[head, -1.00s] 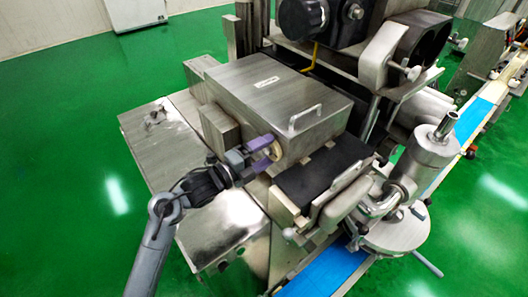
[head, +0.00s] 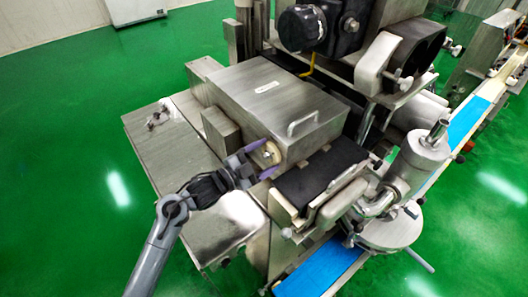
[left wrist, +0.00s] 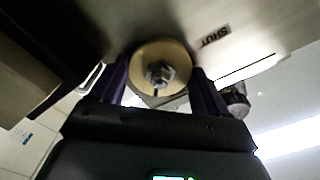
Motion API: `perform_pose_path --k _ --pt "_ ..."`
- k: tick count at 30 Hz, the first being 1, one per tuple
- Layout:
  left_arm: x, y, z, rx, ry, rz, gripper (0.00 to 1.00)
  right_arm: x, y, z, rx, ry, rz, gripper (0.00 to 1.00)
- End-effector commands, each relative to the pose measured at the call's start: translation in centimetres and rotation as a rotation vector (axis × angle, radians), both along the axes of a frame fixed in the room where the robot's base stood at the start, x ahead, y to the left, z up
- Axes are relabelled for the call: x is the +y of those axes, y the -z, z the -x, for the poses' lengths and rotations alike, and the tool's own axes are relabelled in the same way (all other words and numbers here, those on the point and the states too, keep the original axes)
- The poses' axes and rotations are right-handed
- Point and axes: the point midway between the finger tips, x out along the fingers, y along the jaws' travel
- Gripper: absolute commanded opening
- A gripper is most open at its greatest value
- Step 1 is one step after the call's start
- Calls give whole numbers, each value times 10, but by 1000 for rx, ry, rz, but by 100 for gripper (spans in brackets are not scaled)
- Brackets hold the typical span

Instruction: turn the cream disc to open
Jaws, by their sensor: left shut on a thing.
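The cream disc (head: 266,153) sits on the end face of the steel box, with a metal nut at its centre. It also fills the upper middle of the left wrist view (left wrist: 142,60). My left gripper (head: 262,160) is shut on the disc, with one purple finger on each side of its rim. In the left wrist view the fingers (left wrist: 162,85) flank the disc. A label reading SHUT (left wrist: 215,36) shows upside down to the right of the disc. My right gripper is not in view.
The steel box (head: 280,97) has a bar handle (head: 304,121) on top. A black belt (head: 320,172) lies close to the right of my gripper. A steel cabinet (head: 165,150) stands to the left. Open green floor (head: 60,180) lies farther left.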

Motion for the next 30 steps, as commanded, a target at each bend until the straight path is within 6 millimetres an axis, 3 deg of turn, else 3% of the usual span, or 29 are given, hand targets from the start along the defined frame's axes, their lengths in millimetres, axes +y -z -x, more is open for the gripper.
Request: perform_pose_path --k 15,30 --pt "0 -3 0 380 -1 294 45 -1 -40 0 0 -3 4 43" --pt "0 -1 0 587 -1 457 45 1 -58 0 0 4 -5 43"
